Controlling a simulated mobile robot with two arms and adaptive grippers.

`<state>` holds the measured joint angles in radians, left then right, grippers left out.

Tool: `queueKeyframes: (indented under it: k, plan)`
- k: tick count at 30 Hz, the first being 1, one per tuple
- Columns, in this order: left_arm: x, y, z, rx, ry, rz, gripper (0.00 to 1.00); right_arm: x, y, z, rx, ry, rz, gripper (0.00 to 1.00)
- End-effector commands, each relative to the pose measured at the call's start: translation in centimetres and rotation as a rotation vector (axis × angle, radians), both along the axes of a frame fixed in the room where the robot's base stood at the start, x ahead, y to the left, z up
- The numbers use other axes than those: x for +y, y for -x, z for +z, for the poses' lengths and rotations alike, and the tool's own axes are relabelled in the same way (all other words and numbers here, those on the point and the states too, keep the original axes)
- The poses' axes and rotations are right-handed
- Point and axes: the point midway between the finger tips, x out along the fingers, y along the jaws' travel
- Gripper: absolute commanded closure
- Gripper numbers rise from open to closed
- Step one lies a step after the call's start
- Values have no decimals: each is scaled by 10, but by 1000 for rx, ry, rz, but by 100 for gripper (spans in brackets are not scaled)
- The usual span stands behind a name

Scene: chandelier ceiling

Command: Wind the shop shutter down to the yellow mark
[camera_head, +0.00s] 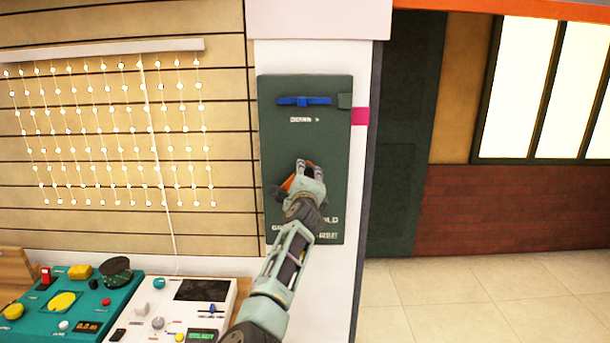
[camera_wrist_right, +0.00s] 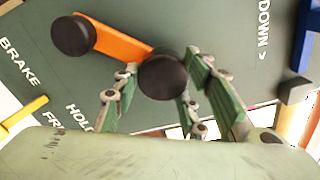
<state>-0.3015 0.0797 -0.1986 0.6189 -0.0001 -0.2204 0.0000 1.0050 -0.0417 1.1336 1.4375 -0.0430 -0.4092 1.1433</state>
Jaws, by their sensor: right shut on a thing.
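A dark green panel (camera_head: 305,140) is fixed upright on a white pillar. My right gripper (camera_head: 307,172) is at its lower middle, shut on the dark knob (camera_wrist_right: 163,75) of an orange crank (camera_wrist_right: 118,43). The crank's other end is a dark round piece (camera_wrist_right: 72,35). In the head view the gripper hides most of the crank, with a bit of orange to its left. A blue bar (camera_head: 303,101) lies level near the panel's top, above the word DOWN. The wrist view also shows BRAKE and HOLD lettering. I cannot make out the shutter or its yellow mark. My left gripper is not in view.
A pink tab (camera_head: 361,116) sits at the panel's right edge. A teal console (camera_head: 68,308) and a white console (camera_head: 165,300) stand below left. A light curtain (camera_head: 110,130) hangs on the slatted wall. The tiled floor (camera_head: 480,295) at right is clear.

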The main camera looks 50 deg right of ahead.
Motion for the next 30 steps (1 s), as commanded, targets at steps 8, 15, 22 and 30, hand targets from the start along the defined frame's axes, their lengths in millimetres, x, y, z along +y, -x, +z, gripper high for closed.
queueKeyframes:
  k: [8,15,22,30]
  plan:
    - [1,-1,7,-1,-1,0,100,4,-5,-2,-80,-79,11,100]
    - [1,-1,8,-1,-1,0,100,4,-4,-2,-102,-96,11,100]
    - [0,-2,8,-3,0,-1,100,4,-4,-2,-104,-96,10,100]
    - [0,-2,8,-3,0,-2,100,3,-4,-1,-103,-93,9,48]
